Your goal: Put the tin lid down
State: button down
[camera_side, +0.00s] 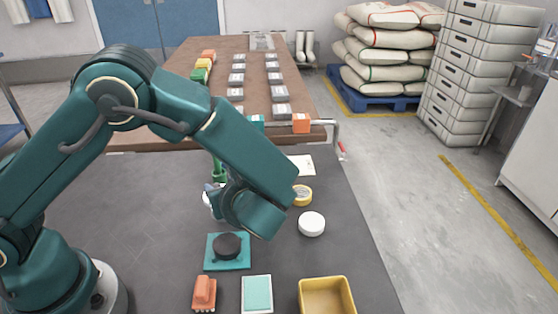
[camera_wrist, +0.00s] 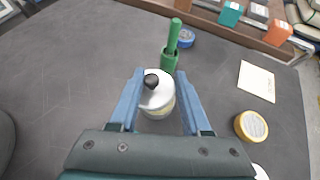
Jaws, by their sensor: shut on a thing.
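The tin lid (camera_wrist: 160,99) is pale silver with a black knob, seen from above in the wrist view. My gripper (camera_wrist: 161,78) is shut on it, one blue finger on each side. Below the lid shows a pale rounded side with a yellowish band, perhaps the tin; I cannot tell whether lid and tin touch. In the side view my arm hides most of the gripper and the lid.
A green upright tool (camera_wrist: 170,52) stands just behind the lid. A yellow roll (camera_wrist: 251,126) and a white disc (camera_side: 312,223) lie to the right. A black puck (camera_side: 227,246) sits on a teal mat (camera_side: 212,262). A yellow tray (camera_side: 326,283) is at the front right.

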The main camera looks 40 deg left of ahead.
jog(key=s+a+r, duration=0.5)
jog(key=a+r, duration=0.3)
jog(key=a, duration=0.2)
jog(key=w+a+f+m+t+h, duration=0.25)
jog(key=w+m+t, duration=0.2)
jog(key=w, duration=0.85)
jog(key=shift+m+g, duration=0.35)
jog(key=shift+m, duration=0.1)
jog(key=w+d+f, duration=0.1)
jog(key=d+f, duration=0.1)
jog(key=d, duration=0.1)
jog(key=w+d+f, duration=0.2)
jog(key=d, duration=0.1)
jog(key=w+d+f, duration=0.2)
jog(key=d, duration=0.1)
jog(key=shift+w+d+f, duration=0.25)
jog(key=shift+d+f, duration=0.1)
jog(key=shift+f, duration=2.05)
jog(key=shift+f, duration=0.1)
jog(key=shift+c, duration=1.8)
grip_release()
